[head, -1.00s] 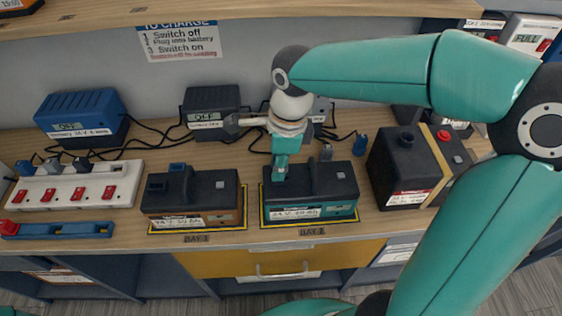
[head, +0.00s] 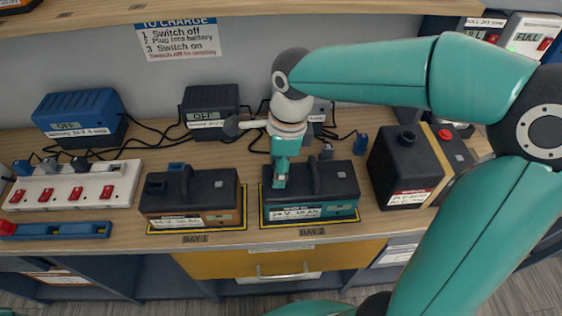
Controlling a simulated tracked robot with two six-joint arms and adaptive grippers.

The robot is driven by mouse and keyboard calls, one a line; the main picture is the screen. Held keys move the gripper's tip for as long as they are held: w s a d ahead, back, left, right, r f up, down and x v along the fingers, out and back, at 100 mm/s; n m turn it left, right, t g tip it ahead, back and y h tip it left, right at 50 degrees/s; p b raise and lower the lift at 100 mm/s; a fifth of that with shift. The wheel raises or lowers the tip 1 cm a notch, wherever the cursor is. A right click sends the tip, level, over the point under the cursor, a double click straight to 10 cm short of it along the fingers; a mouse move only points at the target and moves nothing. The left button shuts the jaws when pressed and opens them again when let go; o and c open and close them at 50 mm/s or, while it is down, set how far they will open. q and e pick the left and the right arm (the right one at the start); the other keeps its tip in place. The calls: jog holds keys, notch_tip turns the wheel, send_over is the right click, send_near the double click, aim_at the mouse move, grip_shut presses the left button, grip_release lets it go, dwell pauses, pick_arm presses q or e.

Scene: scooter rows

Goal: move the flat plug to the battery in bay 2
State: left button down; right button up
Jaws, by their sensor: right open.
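The bay 2 battery (head: 335,188) is dark with a teal lower band and a top handle, and sits in its yellow-outlined bay. My right gripper (head: 280,184) points down at the left end of its top. It is open; its fingers overlap the battery, and I cannot tell whether they touch it or a plug. A blue plug (head: 360,144) stands behind the battery to the right, and a grey plug (head: 326,152) is just behind it. I cannot tell which is the flat plug. My left gripper is out of view.
The bay 1 battery (head: 196,200) stands to the left. A white switched power strip (head: 70,192) is at far left. Chargers (head: 80,118) with loose black cables line the back. An overhead shelf (head: 240,10) crosses the top.

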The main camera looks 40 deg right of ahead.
notch_tip(320, 180, up, 12)
jog(key=d, duration=0.1)
jog(key=shift+s, duration=0.35)
jog(key=shift+s+d+f, duration=0.1)
jog(key=shift+f, duration=0.05)
dwell(0.5)
